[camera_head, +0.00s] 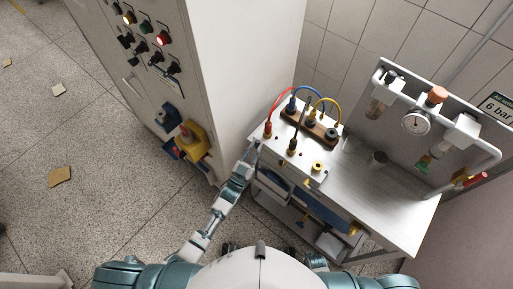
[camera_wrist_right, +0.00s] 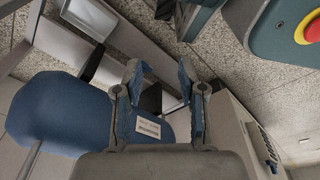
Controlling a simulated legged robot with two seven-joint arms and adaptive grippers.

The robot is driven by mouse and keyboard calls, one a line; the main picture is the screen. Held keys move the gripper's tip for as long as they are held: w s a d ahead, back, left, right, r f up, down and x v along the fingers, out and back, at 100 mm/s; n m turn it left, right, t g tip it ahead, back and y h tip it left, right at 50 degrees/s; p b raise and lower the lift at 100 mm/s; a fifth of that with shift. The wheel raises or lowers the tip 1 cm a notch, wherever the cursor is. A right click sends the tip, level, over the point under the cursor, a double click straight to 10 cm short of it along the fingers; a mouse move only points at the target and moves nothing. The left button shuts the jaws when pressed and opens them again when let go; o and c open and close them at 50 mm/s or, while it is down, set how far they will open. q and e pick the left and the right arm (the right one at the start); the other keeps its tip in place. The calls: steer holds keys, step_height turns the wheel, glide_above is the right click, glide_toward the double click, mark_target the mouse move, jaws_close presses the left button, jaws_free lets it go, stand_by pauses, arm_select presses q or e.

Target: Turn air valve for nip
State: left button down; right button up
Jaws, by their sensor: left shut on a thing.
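My left gripper (camera_head: 251,150) is shut at the left corner of the metal bench, close to the white cabinet. What it grips is too small and hidden to make out. An air unit on the panel behind the bench has a round gauge (camera_head: 416,122), an orange-topped knob (camera_head: 437,95) and a red handle (camera_head: 474,181) at the pipe's end. Which part is the nip's air valve I cannot tell. In the right wrist view my right gripper (camera_wrist_right: 160,85) has its fingers apart with nothing seen between them; a blue labelled thing (camera_wrist_right: 62,112) is beyond.
The white cabinet (camera_head: 225,80) with buttons stands left of the bench. Scraps (camera_head: 60,176) lie on the floor.

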arm_select(q)
steer(key=shift+w+a+r+n+y, duration=0.15)
steer(key=shift+w+r+n+y, duration=0.1)
steer(key=shift+r+n+y, duration=0.5)
steer(key=shift+f+h, duration=0.15)
steer(key=shift+h, duration=0.1)
steer(key=c, duration=1.1)
jaws_free()
steer(key=shift+f, duration=0.1)
steer(key=shift+c, duration=0.2)
steer(key=v, duration=1.2)
steer(key=shift+f, duration=0.4)
steer(key=shift+w, duration=0.15)
